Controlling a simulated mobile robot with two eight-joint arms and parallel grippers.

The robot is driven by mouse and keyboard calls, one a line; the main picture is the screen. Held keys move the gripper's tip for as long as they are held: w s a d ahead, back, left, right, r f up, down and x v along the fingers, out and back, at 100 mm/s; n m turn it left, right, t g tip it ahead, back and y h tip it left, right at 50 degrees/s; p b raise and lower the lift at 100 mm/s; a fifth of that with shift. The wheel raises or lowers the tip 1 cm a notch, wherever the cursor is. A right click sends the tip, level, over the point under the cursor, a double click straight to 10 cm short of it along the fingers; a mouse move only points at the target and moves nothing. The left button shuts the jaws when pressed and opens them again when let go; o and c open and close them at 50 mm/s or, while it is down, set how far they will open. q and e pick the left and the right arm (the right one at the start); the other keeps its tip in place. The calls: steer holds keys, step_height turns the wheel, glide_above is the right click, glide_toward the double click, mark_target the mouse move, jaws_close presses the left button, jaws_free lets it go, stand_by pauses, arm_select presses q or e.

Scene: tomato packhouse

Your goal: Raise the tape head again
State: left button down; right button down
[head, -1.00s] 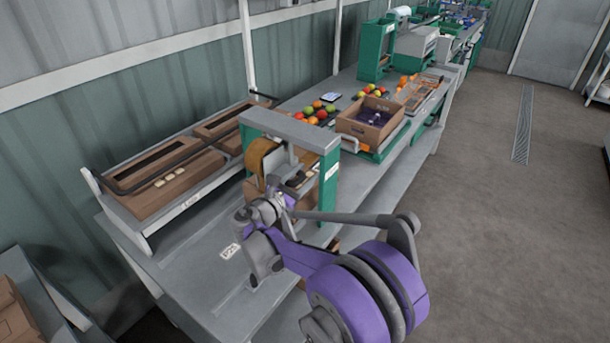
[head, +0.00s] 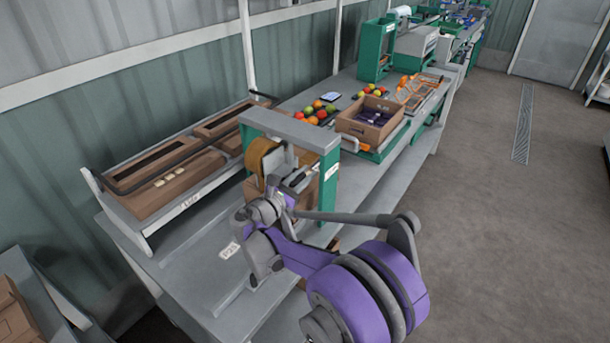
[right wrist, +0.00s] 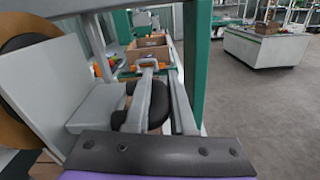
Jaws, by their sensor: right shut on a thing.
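The tape head, with its brown tape roll (head: 258,155) and a pale side plate (head: 282,160), sits under the grey crossbeam of the green-legged frame (head: 290,128). The roll's edge also shows at the left of the right wrist view (right wrist: 35,75). My right gripper (head: 297,182) is at the near side of the head, shut on a dark handle (right wrist: 156,108). The fingers cover part of the handle. A brown carton (head: 308,192) shows behind the gripper, within the frame, and is partly hidden. My left gripper is not in view.
A slanted rack with brown flat cartons (head: 150,200) stands left of the frame. Beyond it on the bench are an open brown box (head: 360,128) and several tomatoes (head: 315,110). The floor (head: 500,240) to the right is clear.

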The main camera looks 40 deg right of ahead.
stand_by(0.7)
step_height(320, 180, up, 6)
steer(key=p, duration=0.2)
steer(key=shift+f+p, duration=0.1)
steer(key=shift+p, duration=0.25)
steer(key=shift+w, duration=0.1)
steer(key=c, duration=0.8)
jaws_free()
steer(key=shift+c, duration=0.2)
steer(key=shift+o, duration=0.4)
steer(key=shift+f, duration=0.1)
